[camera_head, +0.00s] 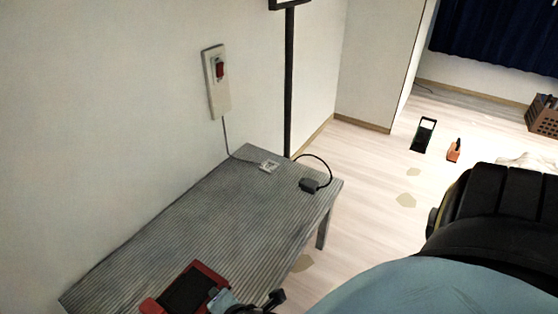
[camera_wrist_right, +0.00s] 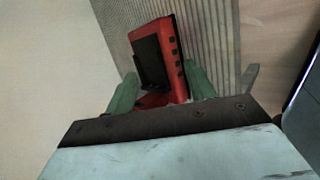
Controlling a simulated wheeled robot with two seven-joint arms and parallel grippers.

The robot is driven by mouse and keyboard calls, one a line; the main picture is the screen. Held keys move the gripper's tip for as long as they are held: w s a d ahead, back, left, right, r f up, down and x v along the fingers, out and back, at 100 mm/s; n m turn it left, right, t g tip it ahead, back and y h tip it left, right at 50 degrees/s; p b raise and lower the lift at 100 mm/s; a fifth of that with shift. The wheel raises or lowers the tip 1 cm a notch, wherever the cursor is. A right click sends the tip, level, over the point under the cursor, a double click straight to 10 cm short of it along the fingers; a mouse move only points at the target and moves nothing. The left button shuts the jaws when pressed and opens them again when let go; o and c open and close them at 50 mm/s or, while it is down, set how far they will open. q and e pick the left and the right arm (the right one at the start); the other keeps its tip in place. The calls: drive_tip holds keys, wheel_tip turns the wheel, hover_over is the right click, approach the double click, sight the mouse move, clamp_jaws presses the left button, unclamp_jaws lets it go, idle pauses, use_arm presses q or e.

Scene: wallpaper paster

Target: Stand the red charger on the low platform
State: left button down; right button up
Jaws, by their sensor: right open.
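The red charger (camera_head: 169,303), a red body with a black face, shows at the bottom of the head view, over the near part of the low platform (camera_head: 190,220), a grey striped bench. In the right wrist view the charger (camera_wrist_right: 176,75) appears ahead of and partly between the green fingers of my right gripper (camera_wrist_right: 162,88), against the striped surface (camera_wrist_right: 208,35). The fingers are apart, with no clear grip on it. Its lower end is partly hidden by the gripper. I cannot tell whether it rests upright or tilted. My left gripper is not in view.
A wall socket strip (camera_head: 216,82) with a red switch hangs above the bench, its cord running down. A small white item (camera_head: 269,166) and a black plug (camera_head: 309,185) lie at the bench's far end. A dark pole (camera_head: 289,90) stands behind. The bench's middle is clear.

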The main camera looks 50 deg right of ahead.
drive_tip(key=s+d+m+g+y, duration=0.1)
drive_tip(key=s+d+m+g, duration=0.4)
drive_tip(key=m, duration=1.1)
drive_tip(key=s+d, duration=0.3)
drive_tip(key=s, duration=0.1)
drive_tip(key=shift+s+m, duration=0.25)
drive_tip(key=shift+m, duration=0.05)
drive_tip(key=shift+f, duration=0.15)
